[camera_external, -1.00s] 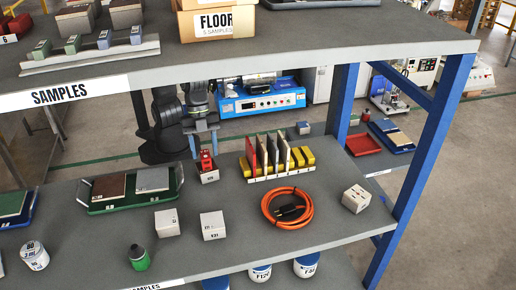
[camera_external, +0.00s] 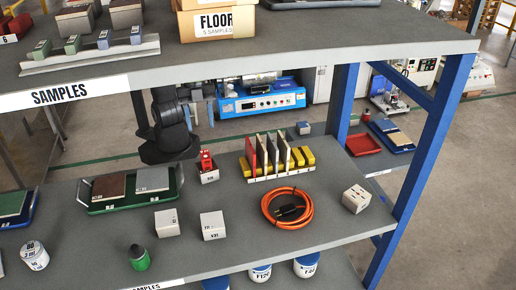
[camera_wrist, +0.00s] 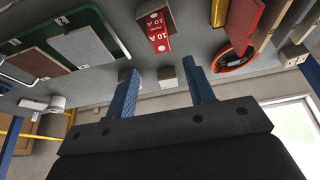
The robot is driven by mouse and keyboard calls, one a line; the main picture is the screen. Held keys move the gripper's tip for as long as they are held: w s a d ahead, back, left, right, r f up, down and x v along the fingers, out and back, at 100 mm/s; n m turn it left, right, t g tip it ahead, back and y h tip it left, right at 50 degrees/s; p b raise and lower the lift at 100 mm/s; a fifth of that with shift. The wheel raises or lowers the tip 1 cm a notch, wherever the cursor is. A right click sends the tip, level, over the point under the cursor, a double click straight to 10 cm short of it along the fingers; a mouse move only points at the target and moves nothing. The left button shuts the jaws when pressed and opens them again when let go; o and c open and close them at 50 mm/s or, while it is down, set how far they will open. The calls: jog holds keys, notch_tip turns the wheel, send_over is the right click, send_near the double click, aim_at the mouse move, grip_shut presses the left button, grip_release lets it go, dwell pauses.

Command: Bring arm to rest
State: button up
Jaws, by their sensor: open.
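My gripper (camera_wrist: 163,95) shows in the wrist view with its two blue fingers spread wide apart. It is open, and nothing sits between the fingers. In the external view my dark arm (camera_external: 168,125) stands behind the shelf, left of the blue machine. The gripper end there is mostly hidden behind the upper shelf, so only a small part shows.
A blue machine (camera_external: 258,99) stands behind.

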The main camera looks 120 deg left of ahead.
aim_at(206, 157)
jog(key=x, duration=1.2)
notch_tip(206, 157, up, 2)
jog(key=shift+s+r, duration=0.1)
jog(key=shift+r, duration=0.6)
